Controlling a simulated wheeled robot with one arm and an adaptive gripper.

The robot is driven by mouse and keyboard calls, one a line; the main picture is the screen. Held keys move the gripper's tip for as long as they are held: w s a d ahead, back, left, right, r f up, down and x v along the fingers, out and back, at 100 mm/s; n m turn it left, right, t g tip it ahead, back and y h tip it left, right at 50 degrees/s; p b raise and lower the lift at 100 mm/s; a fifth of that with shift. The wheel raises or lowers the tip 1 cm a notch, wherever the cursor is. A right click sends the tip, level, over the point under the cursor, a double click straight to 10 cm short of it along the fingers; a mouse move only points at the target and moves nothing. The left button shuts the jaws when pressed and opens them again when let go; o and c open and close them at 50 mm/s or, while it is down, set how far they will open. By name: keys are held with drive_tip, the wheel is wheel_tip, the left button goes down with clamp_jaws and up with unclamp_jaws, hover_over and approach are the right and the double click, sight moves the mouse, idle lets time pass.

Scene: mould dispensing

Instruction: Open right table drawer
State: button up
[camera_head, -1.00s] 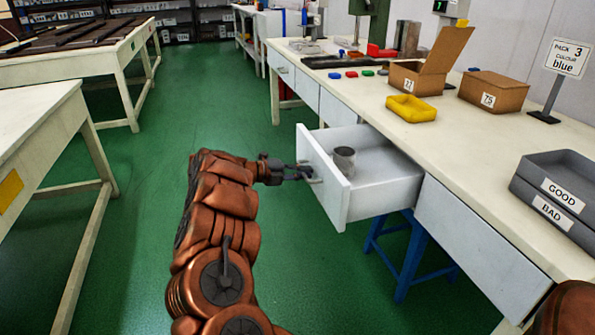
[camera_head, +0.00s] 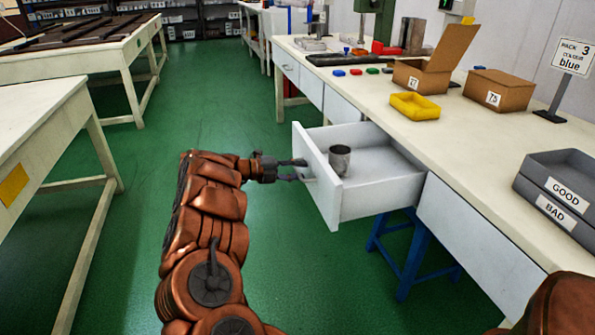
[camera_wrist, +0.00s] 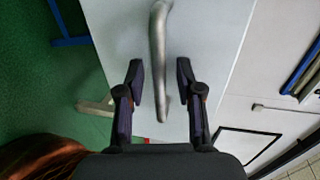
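The white table drawer (camera_head: 318,185) stands pulled out from the long table, in the middle of the head view. A grey metal cup (camera_head: 340,160) stands inside, near its front panel. My gripper (camera_head: 301,172) is at the outer side of the drawer front. In the wrist view my gripper (camera_wrist: 160,75) is open, with a gap between each finger and the metal handle (camera_wrist: 158,40). The lower end of the handle lies between the fingers in the picture. The drawer front (camera_wrist: 105,40) also shows there. The handle is hardly visible in the head view.
The long table (camera_head: 460,150) holds a yellow tray (camera_head: 415,107), cardboard boxes (camera_head: 493,92), grey GOOD and BAD trays (camera_head: 540,185) and a "blue" sign (camera_head: 570,57). A blue stool (camera_head: 415,250) stands under it. Green floor (camera_head: 230,110) is clear between the tables.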

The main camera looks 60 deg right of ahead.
drive_tip(key=v, duration=1.2)
idle(0.6)
